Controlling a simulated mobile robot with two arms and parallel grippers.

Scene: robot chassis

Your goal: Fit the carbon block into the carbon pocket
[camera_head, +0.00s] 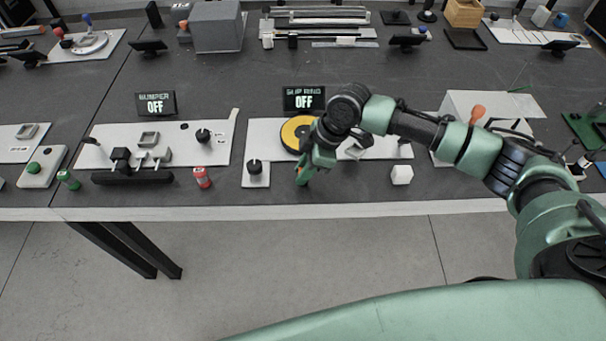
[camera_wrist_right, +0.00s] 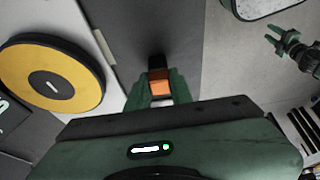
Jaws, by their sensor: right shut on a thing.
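My right gripper (camera_head: 302,181) is over the front part of the bench, in front of the yellow disc. In the right wrist view its fingers (camera_wrist_right: 160,97) are shut on a small block (camera_wrist_right: 159,83), orange on the near part and black at the far end; I take it for the carbon block. The yellow slip-ring disc (camera_head: 291,133) has a black rim and also shows in the wrist view (camera_wrist_right: 50,75). A grey part (camera_head: 354,152), half hidden by my arm, is right of the disc; I cannot tell if it is the carbon pocket. My left gripper (camera_wrist_right: 280,41) shows in the wrist view, its fingers apart and empty.
The slip ring display (camera_head: 304,98) reads OFF. A black knob unit (camera_head: 256,172) stands left of the right gripper, a white cube (camera_head: 402,174) to the right. A red can (camera_head: 202,177) is farther left. The bench's front edge (camera_head: 330,209) is close.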

